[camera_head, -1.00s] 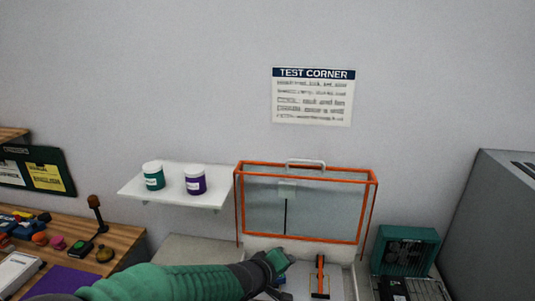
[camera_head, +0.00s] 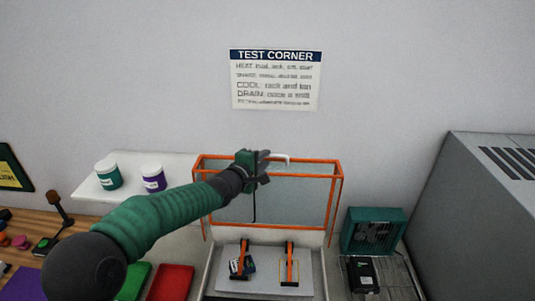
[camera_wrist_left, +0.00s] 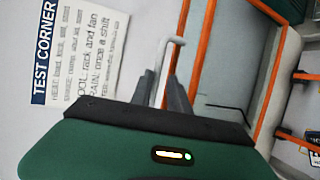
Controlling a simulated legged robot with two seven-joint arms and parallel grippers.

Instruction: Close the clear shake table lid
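The clear shake table lid (camera_head: 295,195) has an orange frame and stands raised, upright behind the shake table (camera_head: 262,288). Its pale handle (camera_head: 274,158) is on the top edge. My left gripper (camera_head: 266,167) is at the left part of this handle. In the left wrist view, the handle (camera_wrist_left: 172,50) runs between the two grey fingers of my left gripper (camera_wrist_left: 163,82), which look spread around it. Whether a finger touches it is hard to tell. My green left arm hides part of the lid's left side. My right gripper is not in view.
A shelf (camera_head: 130,160) with two jars is on the left.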

